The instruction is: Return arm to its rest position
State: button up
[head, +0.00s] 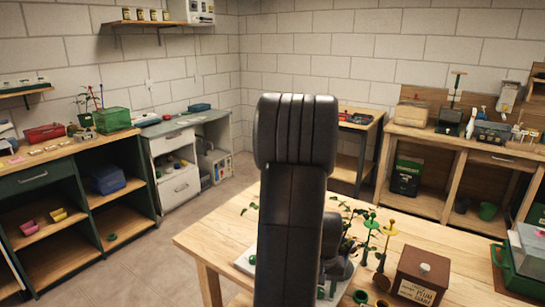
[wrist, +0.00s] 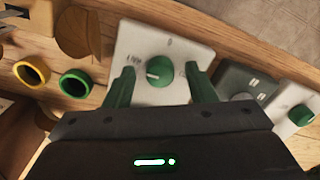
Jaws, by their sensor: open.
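In the wrist view my gripper (wrist: 160,71) is open, with its two green fingers spread on either side of a green knob (wrist: 159,73). The knob sits on a white panel (wrist: 140,42) with small dark lettering. I cannot tell whether the fingers touch the panel. Nothing is seen held between them. In the head view my dark arm stands upright in the middle, over the wooden table (head: 205,242), and hides the fingers.
Seedlings (head: 365,232) and a brown labelled box (head: 422,276) stand on the table near my arm. In the wrist view a yellow-rimmed ring (wrist: 31,73), a green ring (wrist: 75,83) and a second white panel (wrist: 285,98) lie nearby. Floor at left (head: 165,245) is clear.

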jog(key=m+p, duration=0.1)
jog(key=m, duration=0.3)
jog(key=shift+m, duration=0.4)
jog(key=shift+m+p, duration=0.6)
jog(key=shift+m, duration=1.6)
